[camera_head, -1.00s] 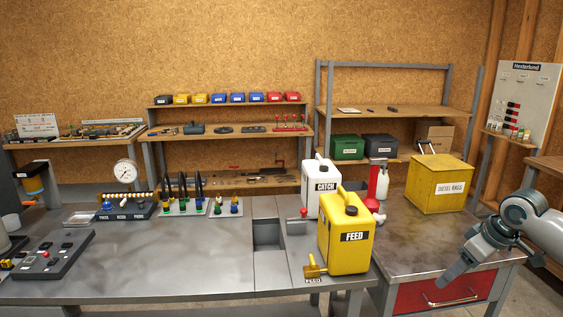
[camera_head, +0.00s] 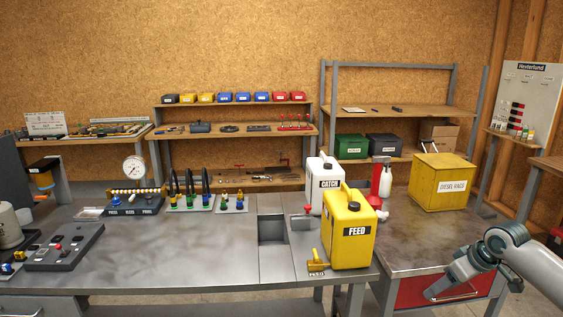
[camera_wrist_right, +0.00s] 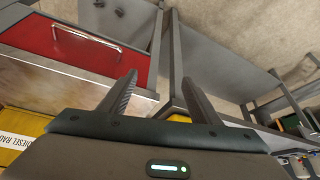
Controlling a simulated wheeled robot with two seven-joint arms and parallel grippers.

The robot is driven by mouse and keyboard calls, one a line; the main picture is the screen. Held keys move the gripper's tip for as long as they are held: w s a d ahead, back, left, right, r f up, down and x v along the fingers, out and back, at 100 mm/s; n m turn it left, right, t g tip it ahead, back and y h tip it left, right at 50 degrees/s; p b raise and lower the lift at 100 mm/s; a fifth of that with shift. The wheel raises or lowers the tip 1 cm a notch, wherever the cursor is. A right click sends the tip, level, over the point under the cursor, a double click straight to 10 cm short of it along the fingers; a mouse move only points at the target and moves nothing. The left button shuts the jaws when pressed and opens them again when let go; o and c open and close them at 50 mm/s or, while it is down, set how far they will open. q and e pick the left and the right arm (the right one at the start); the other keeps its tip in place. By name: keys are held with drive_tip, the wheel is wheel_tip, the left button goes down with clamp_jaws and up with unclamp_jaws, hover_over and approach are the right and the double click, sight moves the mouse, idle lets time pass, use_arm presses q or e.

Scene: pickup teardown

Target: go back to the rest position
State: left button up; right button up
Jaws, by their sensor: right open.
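My right gripper (camera_head: 440,287) is at the lower right of the head view, in front of the red drawer of the right bench. In the right wrist view its two fingers (camera_wrist_right: 160,92) are spread apart with nothing between them. My left gripper does not show in any view. The yellow FEED can (camera_head: 347,240) stands upright on the bench, left of my right gripper and apart from it. The white CATCH can (camera_head: 322,190) stands behind it.
A yellow DIESEL RAGS box (camera_head: 437,182) stands on the right bench (camera_head: 415,238). The red drawer (camera_head: 410,290) with its handle is close to my right gripper. The front middle of the main bench (camera_head: 180,255) is clear. A control box (camera_head: 65,246) sits at left.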

wheel_tip(320, 180, down, 24)
drive_tip(key=a+f+m+h, duration=0.1)
drive_tip(key=m, duration=0.1)
drive_tip(key=s+a+f+m+h, duration=0.1)
drive_tip(key=s+f, duration=0.5)
drive_tip(key=f, duration=0.4)
drive_tip(key=s+a+f, duration=0.1)
drive_tip(key=s+f, duration=0.5)
drive_tip(key=f, duration=0.3)
drive_tip(key=s+a+f+g, duration=0.1)
drive_tip(key=s+a+f, duration=0.2)
drive_tip(key=s+f, duration=0.65)
drive_tip(key=s+a+f+g, duration=0.1)
drive_tip(key=s+a+f, duration=0.35)
drive_tip(key=s, duration=0.95)
drive_tip(key=s+a+f+g, duration=0.1)
drive_tip(key=s+a+f, duration=0.1)
drive_tip(key=s+f, duration=0.75)
drive_tip(key=s+a, duration=0.3)
drive_tip(key=s, duration=0.5)
drive_tip(key=s+a+n, duration=0.1)
drive_tip(key=s+a, duration=0.2)
drive_tip(key=s, duration=0.5)
drive_tip(key=shift+s+g, duration=0.3)
drive_tip(key=shift+s, duration=0.1)
